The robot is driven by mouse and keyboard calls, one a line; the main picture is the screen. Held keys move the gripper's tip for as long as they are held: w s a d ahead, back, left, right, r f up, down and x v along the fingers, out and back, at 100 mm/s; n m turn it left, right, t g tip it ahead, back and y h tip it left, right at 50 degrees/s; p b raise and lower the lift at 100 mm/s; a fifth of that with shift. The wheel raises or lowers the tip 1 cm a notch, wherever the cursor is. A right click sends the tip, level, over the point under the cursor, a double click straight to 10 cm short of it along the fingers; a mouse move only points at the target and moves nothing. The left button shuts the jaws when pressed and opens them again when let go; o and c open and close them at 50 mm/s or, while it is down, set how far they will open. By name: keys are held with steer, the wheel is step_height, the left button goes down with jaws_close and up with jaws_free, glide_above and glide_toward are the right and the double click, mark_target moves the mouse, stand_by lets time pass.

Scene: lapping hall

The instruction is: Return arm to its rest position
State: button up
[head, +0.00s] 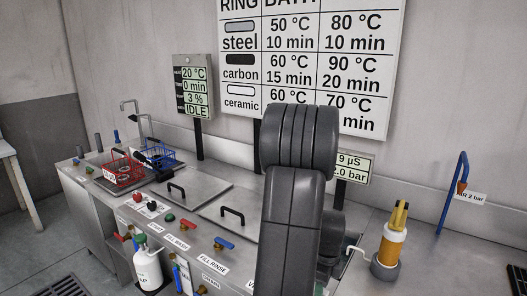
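My arm (290,210) rises dark grey through the middle of the head view, its thick rounded joint in front of the wall chart. My gripper is not visible in this view, so I cannot see its fingers or whether it holds anything. The arm hides part of the bench, the lower part of the chart and the left edge of a small display reading in µS and bar (353,167).
A steel bench (205,195) with lidded tanks runs along the wall. A red basket (122,172) and a blue basket (160,157) sit at its left. A white bottle (147,266) is in front. An orange-and-white cylinder (393,248) and a blue pipe (451,190) stand at right.

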steer(key=shift+w+d+r+n, duration=0.15)
steer(key=shift+w+n, duration=0.1)
steer(key=shift+n, duration=0.55)
